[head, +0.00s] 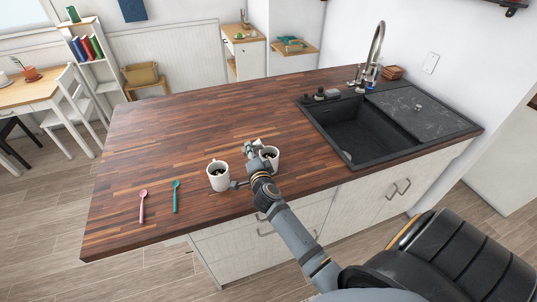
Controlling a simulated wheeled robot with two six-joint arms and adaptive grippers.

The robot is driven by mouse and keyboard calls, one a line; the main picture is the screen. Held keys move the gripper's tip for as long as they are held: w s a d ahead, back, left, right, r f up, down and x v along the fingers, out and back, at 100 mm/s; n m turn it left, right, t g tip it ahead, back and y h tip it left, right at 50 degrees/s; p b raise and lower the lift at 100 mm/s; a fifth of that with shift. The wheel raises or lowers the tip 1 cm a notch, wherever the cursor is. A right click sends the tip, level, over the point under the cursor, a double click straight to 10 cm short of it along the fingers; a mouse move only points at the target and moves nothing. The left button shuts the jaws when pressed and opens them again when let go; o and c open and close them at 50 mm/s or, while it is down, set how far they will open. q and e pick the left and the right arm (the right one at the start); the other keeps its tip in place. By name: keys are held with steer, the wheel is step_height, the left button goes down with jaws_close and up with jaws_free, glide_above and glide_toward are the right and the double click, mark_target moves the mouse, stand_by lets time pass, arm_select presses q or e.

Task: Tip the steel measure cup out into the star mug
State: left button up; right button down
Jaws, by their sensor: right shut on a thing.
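Two white mugs stand upright near the counter's front edge: a left mug (217,179) and a right mug (272,155). No star can be made out on either, so I cannot tell which is the star mug. My right gripper (250,151) is between and just above them, overlapping the right mug in the picture. It is shut on a small pale metallic thing, seemingly the steel measure cup (257,142), mostly hidden by the gripper. Its tilt and contents cannot be told. My left gripper is not in view.
A pink spoon (142,205) and a teal spoon (176,196) lie to the left on the wooden counter (190,125). A black sink (360,130) with a tap (376,45) is at the right. The counter's back and left are clear.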

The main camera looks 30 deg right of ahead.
steer(key=a+n+p, duration=0.1)
steer(key=n+p, duration=0.2)
steer(key=n, duration=0.1)
steer(key=w+a+f+n+h+p, duration=0.1)
steer(key=n+p, duration=0.2)
steer(key=n, duration=0.1)
steer(key=a+f+n+h+p, duration=0.1)
steer(key=a+n+p, duration=0.1)
steer(key=n, duration=0.2)
steer(key=shift+w+n+p, duration=0.25)
steer(key=shift+n+p, duration=0.05)
steer(key=shift+p, duration=0.1)
stand_by(1.1)
